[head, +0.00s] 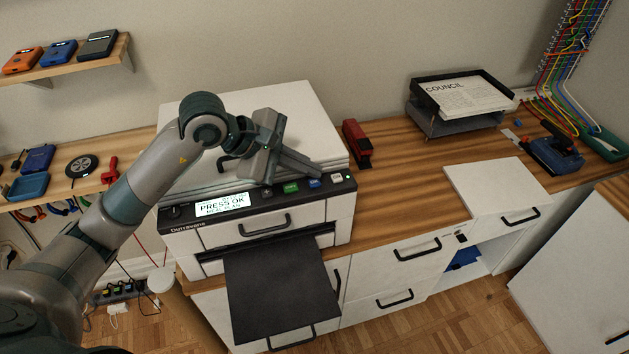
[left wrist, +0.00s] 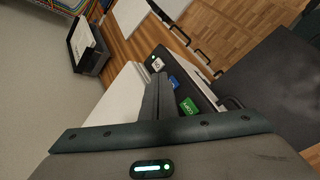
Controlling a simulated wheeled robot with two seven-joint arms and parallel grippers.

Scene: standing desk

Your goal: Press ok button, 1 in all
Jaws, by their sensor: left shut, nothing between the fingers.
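The white printer (head: 285,230) has a black control panel along its front top edge. Its lit display (head: 222,205) reads "PRESS OK" with a smaller line below. Right of it are a green button (head: 291,187), a blue button (head: 314,183) and a white button (head: 337,178). The left wrist view also shows the green button (left wrist: 187,106), blue button (left wrist: 173,83) and white button (left wrist: 156,64); their labels are too small to read surely. My left gripper (head: 317,170) is shut and empty, its fingertips just behind the blue button; I cannot tell whether they touch the panel. My right gripper is not in view.
A dark tray (head: 280,290) sticks out from the printer's front. A red stapler (head: 356,143) stands right of the printer, and a black paper tray (head: 462,100) farther right. The wooden worktop (head: 400,165) between them is clear.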

